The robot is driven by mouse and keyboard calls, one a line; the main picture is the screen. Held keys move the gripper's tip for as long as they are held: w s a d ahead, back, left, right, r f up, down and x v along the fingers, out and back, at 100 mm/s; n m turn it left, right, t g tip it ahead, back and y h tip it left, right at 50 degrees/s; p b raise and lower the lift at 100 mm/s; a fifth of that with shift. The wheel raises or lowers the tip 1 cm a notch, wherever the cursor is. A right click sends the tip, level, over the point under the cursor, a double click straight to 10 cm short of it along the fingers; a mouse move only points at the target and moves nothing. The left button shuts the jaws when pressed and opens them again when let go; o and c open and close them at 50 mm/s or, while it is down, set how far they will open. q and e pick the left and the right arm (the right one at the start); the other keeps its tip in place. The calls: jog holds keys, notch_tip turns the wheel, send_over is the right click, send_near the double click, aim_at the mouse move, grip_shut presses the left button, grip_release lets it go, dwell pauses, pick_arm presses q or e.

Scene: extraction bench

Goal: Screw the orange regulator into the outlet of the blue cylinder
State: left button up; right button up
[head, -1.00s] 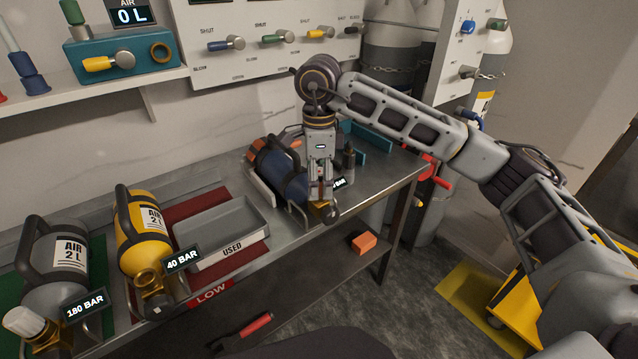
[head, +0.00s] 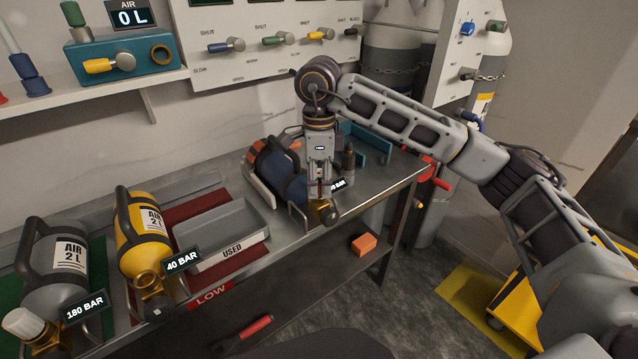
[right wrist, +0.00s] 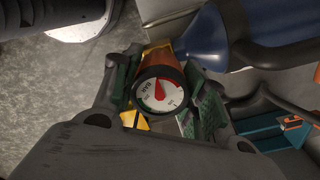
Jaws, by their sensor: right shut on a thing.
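The blue cylinder (head: 284,181) lies in a cradle at the right end of the bench, its brass valve (head: 326,213) towards the bench's front edge. It also shows in the right wrist view (right wrist: 268,25). My right gripper (head: 319,190) points down over the valve. It is shut on the orange regulator (right wrist: 160,60), whose round gauge (right wrist: 159,94) faces the wrist camera between the green-padded fingers. The regulator is at the valve, but the outlet is hidden, so I cannot tell how far it is seated. My left gripper is not in view.
A yellow cylinder (head: 143,235) and a grey cylinder (head: 52,268) lie to the left, beside a grey USED tray (head: 218,231). An orange block (head: 364,243) sits on the lower shelf.

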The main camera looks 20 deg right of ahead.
jog(key=shift+m+p, duration=0.35)
jog(key=shift+m, duration=2.45)
jog(key=shift+m+p, duration=0.35)
jog(key=shift+m, duration=2.35)
jog(key=o, duration=1.2)
jog(key=shift+c, duration=0.2)
jog(key=shift+n+b, duration=0.65)
jog(key=shift+n, duration=2.35)
jog(key=shift+n+b, duration=0.55)
jog(key=shift+n, duration=2.25)
